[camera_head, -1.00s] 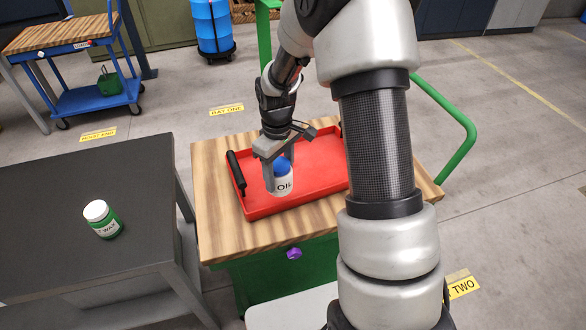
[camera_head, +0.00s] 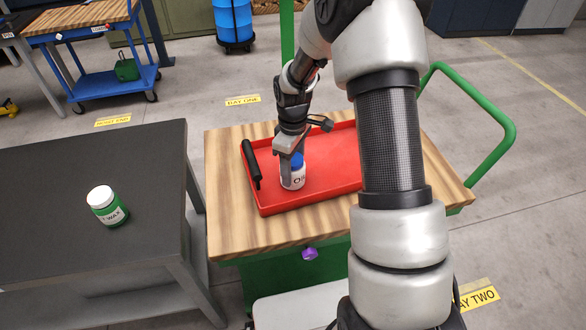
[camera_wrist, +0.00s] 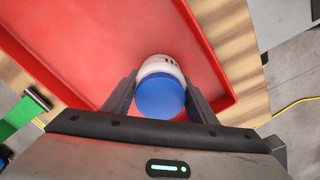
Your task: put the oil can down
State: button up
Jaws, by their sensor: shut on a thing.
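The oil can (camera_head: 292,178) is a white can with a blue cap and a label reading "OIL". My gripper (camera_head: 290,158) is shut on it from above. In the wrist view the can (camera_wrist: 159,68) and its blue cap sit between the two fingers of my gripper (camera_wrist: 160,95). The can is upright over the red tray (camera_head: 330,160), near the tray's left front part. I cannot tell whether its base touches the tray floor.
The tray lies on a wood-topped green cart (camera_head: 225,215). A black bar-shaped handle (camera_head: 251,163) is at the tray's left edge. A dark table (camera_head: 60,190) at left bears a green wax jar (camera_head: 107,208). The tray floor right of the can is clear.

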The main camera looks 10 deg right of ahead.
jog(key=shift+f, duration=0.2)
jog(key=o, duration=1.3)
jog(key=shift+r, duration=0.1)
jog(key=shift+r, duration=0.1)
